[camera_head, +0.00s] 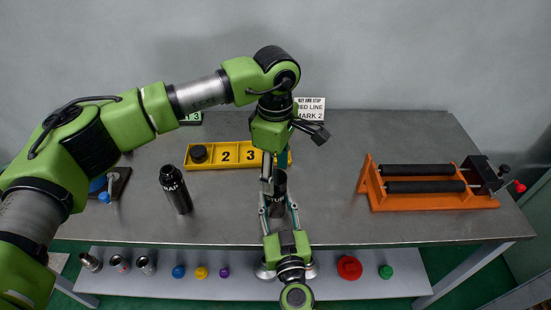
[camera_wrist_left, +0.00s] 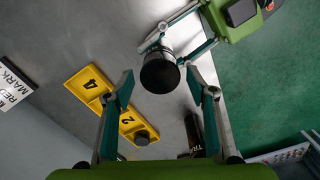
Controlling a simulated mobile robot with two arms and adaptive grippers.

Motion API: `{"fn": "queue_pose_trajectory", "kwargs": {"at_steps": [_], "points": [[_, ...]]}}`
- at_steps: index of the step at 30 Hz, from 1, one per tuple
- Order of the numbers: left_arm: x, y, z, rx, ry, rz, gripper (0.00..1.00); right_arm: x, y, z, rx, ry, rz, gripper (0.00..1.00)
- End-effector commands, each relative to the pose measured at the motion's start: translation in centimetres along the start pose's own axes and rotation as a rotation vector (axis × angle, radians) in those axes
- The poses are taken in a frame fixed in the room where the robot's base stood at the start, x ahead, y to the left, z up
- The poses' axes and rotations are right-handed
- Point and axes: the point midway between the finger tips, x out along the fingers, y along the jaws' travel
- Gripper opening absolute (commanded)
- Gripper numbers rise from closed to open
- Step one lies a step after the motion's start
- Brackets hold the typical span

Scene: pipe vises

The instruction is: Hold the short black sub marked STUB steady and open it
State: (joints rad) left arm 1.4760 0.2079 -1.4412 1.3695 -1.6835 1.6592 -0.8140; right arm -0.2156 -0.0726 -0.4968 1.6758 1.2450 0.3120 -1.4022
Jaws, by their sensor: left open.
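My left gripper (camera_head: 268,178) points down over the sub. In the left wrist view its open fingers (camera_wrist_left: 160,82) lie either side of the sub's top, apart from it.
A taller black cylinder (camera_head: 176,190) stands at left. Behind is a yellow numbered tray (camera_head: 228,154) with a black cap (camera_head: 198,153) in it. An orange roller stand (camera_head: 430,201) is at right. A white sign (camera_head: 311,105) stands at the back. Caps and cups lie on a lower shelf (camera_head: 320,288).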

Motion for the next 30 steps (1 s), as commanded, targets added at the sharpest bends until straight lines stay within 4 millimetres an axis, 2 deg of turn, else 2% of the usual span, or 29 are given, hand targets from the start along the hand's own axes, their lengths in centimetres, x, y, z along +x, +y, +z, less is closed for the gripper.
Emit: {"fn": "queue_pose_trajectory", "kwargs": {"at_steps": [6, 14, 15, 19, 20, 26, 30], "points": [[1.8, 0.0, 0.0, -0.001, 0.000, 0.000, 0.51, 0.0, 0.0, 0.0, 0.000, -0.001, -0.001, 0.00], [2.0, 0.0, -0.1, -0.002, 0.001, 0.000, 0.51, 0.0, 0.0, 0.0, 0.000, -0.001, -0.001, 0.00], [2.0, 0.0, -0.1, -0.002, 0.001, 0.000, 0.49, 0.0, 0.0, 0.0, 0.000, -0.001, -0.001, 0.00], [1.9, 0.0, -0.1, -0.002, 0.001, 0.000, 0.15, 0.0, 0.0, 0.0, 0.000, -0.001, -0.001, 0.00], [1.9, 0.0, -0.1, -0.002, 0.001, 0.000, 0.12, 0.0, 0.0, 0.0, 0.000, -0.001, -0.001, 0.00], [1.9, 0.0, -0.1, -0.038, 0.001, 0.001, 0.12, 0.0, 0.0, 0.0, 0.000, -0.001, -0.001, 0.00], [1.9, 0.0, -0.1, -0.218, 0.001, 0.001, 0.12, 0.0, 0.0, 0.0, 0.000, -0.001, -0.001, 0.00]]}}
